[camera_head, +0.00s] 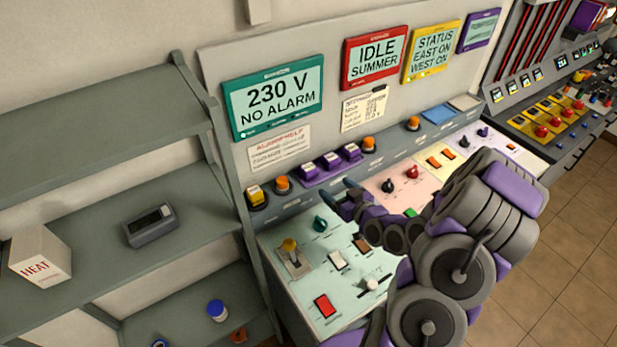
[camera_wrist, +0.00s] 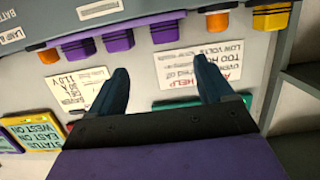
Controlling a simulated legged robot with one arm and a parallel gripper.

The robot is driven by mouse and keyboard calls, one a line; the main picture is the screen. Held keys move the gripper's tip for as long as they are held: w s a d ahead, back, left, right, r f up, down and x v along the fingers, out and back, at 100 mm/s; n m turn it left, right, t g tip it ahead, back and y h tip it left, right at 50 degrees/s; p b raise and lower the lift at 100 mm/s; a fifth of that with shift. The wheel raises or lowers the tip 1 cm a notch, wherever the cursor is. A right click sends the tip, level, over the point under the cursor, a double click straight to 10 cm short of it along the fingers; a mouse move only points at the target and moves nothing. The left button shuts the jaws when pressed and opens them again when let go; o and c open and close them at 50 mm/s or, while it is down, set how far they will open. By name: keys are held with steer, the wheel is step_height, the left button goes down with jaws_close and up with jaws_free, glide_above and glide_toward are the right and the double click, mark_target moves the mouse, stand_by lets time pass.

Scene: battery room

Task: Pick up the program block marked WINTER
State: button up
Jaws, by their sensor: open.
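Several purple blocks sit in a row on a purple holder at the back of the console: a left one (camera_head: 308,172), a middle one (camera_head: 331,160) and a right one (camera_head: 352,151). Their markings are too small to read, so I cannot tell which is WINTER. They also show as purple shapes at the upper left of the wrist view (camera_wrist: 118,40). My gripper (camera_head: 345,192) is open, with two dark teal fingers, above the console and in front of the row. In the wrist view my gripper (camera_wrist: 161,65) has nothing between its fingertips.
Orange buttons flank the row, left (camera_head: 282,184) and right (camera_head: 369,144). A yellow block (camera_head: 255,194) is farther left. The console (camera_head: 268,240) carries knobs and switches. A grey shelf (camera_head: 195,215) stands left, holding a HEAT box (camera_head: 40,257) and a dark device (camera_head: 151,226).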

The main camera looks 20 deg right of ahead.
mark_target(313, 172)
steer(key=shift+w+f+b, duration=0.3)
steer(key=shift+w+b, duration=0.15)
steer(key=shift+b, duration=1.4)
steer(key=shift+b, duration=0.45)
steer(key=b+x, duration=0.1)
steer(key=x, duration=0.2)
steer(key=b+x, duration=0.2)
steer(key=x, duration=0.2)
steer(key=a+b+x, duration=0.1)
steer(key=x, duration=0.2)
steer(key=shift+w+r+b, duration=0.15)
steer(key=shift+r+b, duration=0.1)
steer(key=shift+b, duration=0.1)
steer(key=shift+f+b+x, duration=0.1)
steer(key=shift+b+x, duration=0.2)
steer(key=shift+x, duration=0.65)
steer(key=shift+f+b+x, duration=0.15)
steer(key=shift+b+x, duration=0.1)
steer(key=shift+x, duration=0.75)
steer(key=shift+w+a+f, duration=0.1)
steer(key=shift+w+a, duration=0.15)
steer(key=shift+w, duration=0.3)
steer(key=shift+c, duration=0.2)
steer(key=c, duration=1)
